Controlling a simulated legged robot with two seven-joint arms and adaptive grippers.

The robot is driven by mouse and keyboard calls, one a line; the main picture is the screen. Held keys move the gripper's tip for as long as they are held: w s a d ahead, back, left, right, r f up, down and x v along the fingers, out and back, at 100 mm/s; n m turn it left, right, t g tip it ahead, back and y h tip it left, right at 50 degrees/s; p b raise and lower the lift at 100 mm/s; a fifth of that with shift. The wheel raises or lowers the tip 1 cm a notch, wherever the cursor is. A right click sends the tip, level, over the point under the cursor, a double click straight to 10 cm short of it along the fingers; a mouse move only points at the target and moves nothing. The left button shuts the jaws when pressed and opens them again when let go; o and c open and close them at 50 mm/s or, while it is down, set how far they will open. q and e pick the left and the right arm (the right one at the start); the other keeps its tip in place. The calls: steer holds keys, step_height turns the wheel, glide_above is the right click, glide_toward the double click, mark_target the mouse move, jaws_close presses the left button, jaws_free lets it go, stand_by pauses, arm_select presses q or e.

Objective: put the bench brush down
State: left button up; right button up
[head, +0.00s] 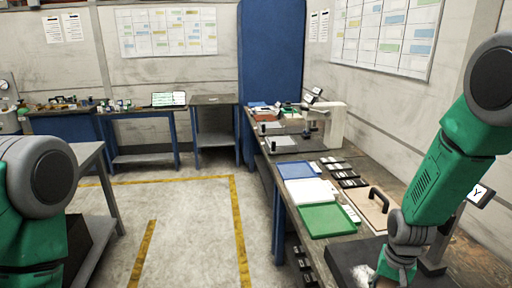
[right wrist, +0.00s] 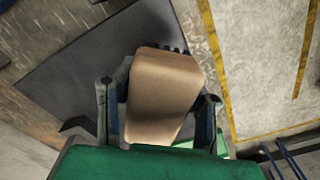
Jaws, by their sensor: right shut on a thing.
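The bench brush (right wrist: 163,85) shows in the right wrist view as a tan wooden block with a few dark bristles at its far edge. My right gripper (right wrist: 157,98) is shut on it, one finger on each side. Below the brush is a dark grey surface (right wrist: 85,65); I cannot tell whether the brush touches it. In the head view my right arm reaches down over the near right end of the bench (head: 460,262), and the brush is not clearly visible there. My left arm shows at the left edge, with its gripper out of view.
The bench holds a blue tray (head: 298,169), a white tray (head: 312,192), a green tray (head: 326,220), a board with a black handle (head: 378,198) and several dark small items. A dark plate (head: 350,258) lies at the near end. Open floor (head: 190,225) lies left of the bench.

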steer(key=s+a+f+n+b, duration=0.6)
steer(key=a+b, duration=0.5)
steer(key=b, duration=0.4)
step_height(320, 180, down, 3)
steer(key=shift+s+r+n, duration=0.15)
steer(key=shift+s+n, duration=0.15)
steer(key=shift+s, duration=0.95)
steer(key=shift+d, duration=0.1)
